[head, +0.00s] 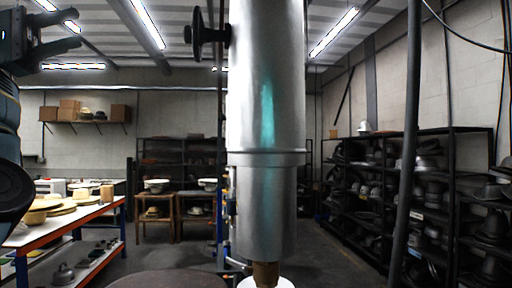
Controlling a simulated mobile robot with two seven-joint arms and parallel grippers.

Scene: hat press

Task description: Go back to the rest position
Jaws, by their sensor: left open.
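My left gripper (73,29) is raised at the top left of the head view. Its two dark fingers are apart with nothing between them, and it is clear of the press. My left arm comes in along the left edge. My right gripper is not in view. The hat press (266,100) is a tall silver metal cylinder in the middle of the view. A brass-coloured stem (265,273) sticks out below it, over a white piece (262,284) cut off by the bottom edge.
A black handwheel (197,35) sticks out left of the cylinder. A dark pole (407,150) stands to the right. A worktable (85,218) with hats is at the left. A black rack (345,215) full of hat forms lines the right wall. Open floor lies between.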

